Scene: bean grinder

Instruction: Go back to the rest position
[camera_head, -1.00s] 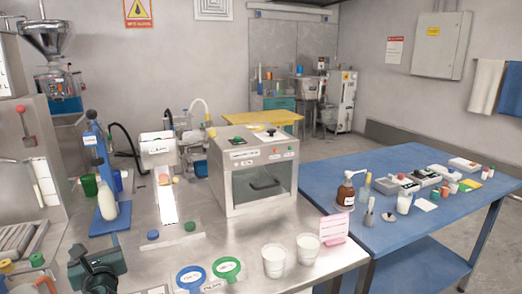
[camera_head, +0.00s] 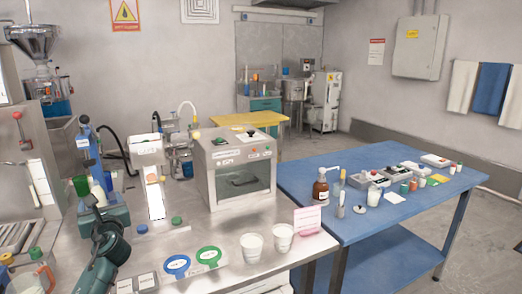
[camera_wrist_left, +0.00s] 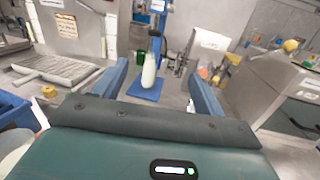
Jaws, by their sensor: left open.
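My left gripper (camera_head: 97,203) shows at the lower left of the head view, at the end of my dark green arm. In the left wrist view its two blue fingers (camera_wrist_left: 157,74) stand wide apart with nothing held between them. A white bottle (camera_wrist_left: 149,72) stands upright on a blue stand (camera_wrist_left: 143,92) beyond the fingers, apart from them. In the head view the arm partly hides this bottle and the foot of the stand (camera_head: 88,148). My right gripper is not in view.
A boxy machine with a window (camera_head: 238,172) stands on the steel bench. Blue and green rings (camera_head: 208,257) and two white cups (camera_head: 252,247) lie near its front edge. A blue table (camera_head: 365,222) with several small items stands to the right.

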